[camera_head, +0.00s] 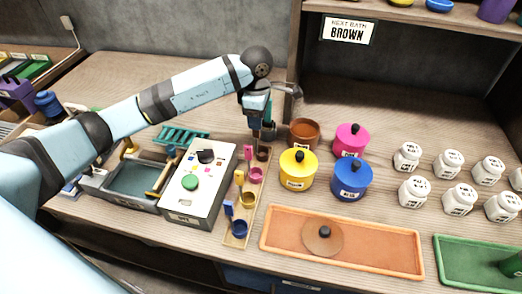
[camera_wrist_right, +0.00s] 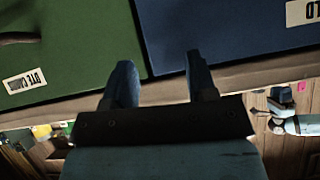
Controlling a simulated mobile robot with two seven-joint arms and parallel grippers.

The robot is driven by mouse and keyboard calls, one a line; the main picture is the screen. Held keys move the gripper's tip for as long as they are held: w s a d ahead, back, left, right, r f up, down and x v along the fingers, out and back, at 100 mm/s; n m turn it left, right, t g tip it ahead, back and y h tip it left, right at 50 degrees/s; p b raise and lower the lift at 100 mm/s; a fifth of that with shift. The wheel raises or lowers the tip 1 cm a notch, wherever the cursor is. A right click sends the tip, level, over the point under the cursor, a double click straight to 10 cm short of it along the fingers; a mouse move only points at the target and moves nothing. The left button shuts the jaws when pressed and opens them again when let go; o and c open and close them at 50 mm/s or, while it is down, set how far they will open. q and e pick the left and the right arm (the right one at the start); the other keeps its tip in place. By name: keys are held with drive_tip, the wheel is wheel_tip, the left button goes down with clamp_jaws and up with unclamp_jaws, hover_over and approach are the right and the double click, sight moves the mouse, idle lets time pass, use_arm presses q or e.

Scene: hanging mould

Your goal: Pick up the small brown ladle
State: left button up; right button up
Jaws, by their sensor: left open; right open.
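The small brown ladle (camera_head: 263,154) is at the far end of a narrow wooden rack (camera_head: 235,241), behind the pink, yellow and blue ladles. Its dark cup shows; its handle is largely hidden by my left gripper (camera_head: 262,137). My left gripper points down right at this ladle, with its fingers open at the handle. I cannot tell whether the fingers touch it. My right gripper (camera_wrist_right: 160,75) is open and empty in the right wrist view, in front of green and blue panels, away from the ladles.
A brown pot (camera_head: 304,134), a yellow pot (camera_head: 298,174), a pink pot (camera_head: 351,140) and a blue pot (camera_head: 351,180) stand right of the rack. A grey control box (camera_head: 199,185) is on its left. An orange tray (camera_head: 385,246) with a brown lid (camera_head: 322,238) lies in front.

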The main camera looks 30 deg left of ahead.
use_arm(q)
drive_tip(key=f, duration=0.5)
drive_tip(key=shift+d+f, duration=0.15)
drive_tip(key=shift+d, duration=0.1)
clamp_jaws()
